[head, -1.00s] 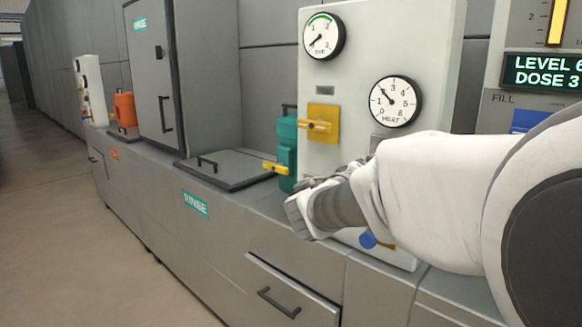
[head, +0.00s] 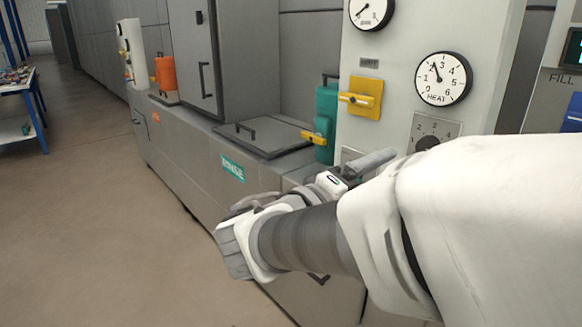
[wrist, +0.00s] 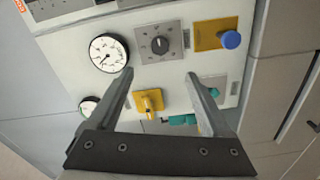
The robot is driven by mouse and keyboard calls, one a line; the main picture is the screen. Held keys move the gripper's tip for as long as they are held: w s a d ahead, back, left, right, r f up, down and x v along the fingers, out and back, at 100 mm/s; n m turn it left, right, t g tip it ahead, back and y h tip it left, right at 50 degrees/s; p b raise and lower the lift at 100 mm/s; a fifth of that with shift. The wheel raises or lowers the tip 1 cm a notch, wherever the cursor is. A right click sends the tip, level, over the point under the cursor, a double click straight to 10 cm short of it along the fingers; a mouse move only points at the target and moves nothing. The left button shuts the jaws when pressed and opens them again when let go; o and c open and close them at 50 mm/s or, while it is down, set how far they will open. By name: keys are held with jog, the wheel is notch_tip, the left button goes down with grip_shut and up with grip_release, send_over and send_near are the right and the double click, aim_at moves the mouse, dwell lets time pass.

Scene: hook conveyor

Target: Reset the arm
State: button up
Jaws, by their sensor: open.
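My arm reaches from the right of the head view, bent in front of the grey machine. My gripper shows in the wrist view (wrist: 160,85), with its two dark fingers wide apart and nothing between the tips. Beyond the fingers is the white control panel (wrist: 75,48). The panel carries a heat gauge (head: 443,79), a dark rotary knob (wrist: 160,45), a yellow switch (head: 361,98) and a blue button (wrist: 231,39) on a yellow plate. The fingers appear apart from the panel. In the head view the arm hides the panel's lower part.
The machine's counter has a rinse label (head: 233,169), a flat hatch (head: 262,138), a green canister (head: 327,120) and an orange canister (head: 166,73). A blue-legged table (head: 22,88) stands at far left. The floor (head: 90,220) left of the machine is clear.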

jog(key=shift+s+a, duration=0.25)
